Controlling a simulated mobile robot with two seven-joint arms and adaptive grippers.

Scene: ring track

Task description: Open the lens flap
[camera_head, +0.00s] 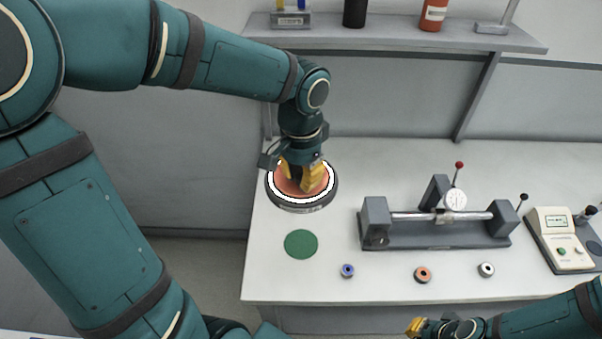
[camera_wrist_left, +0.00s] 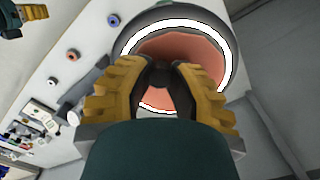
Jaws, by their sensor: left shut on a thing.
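The round lens unit stands at the left of the bench, with a dark base, a white ring (camera_head: 297,199) and an orange-red disc that I take for the lens flap (camera_head: 283,184). In the left wrist view the flap (camera_wrist_left: 198,50) lies inside the white ring, partly hidden by my fingers. My left gripper (camera_head: 301,181) points down over the disc. Its yellow fingers are drawn together at the flap; the exact grip point is hidden. My right gripper (camera_head: 413,328) is low at the front edge of the head view, away from the unit; its jaw opening is unclear.
A green disc (camera_head: 301,244) lies in front of the unit. A grey measuring bench with a dial (camera_head: 435,232) stands to the right. Blue (camera_head: 347,271), orange (camera_head: 422,275) and white (camera_head: 487,269) rings lie near the front. A meter box (camera_head: 560,238) is far right; a shelf (camera_head: 400,38) hangs behind.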

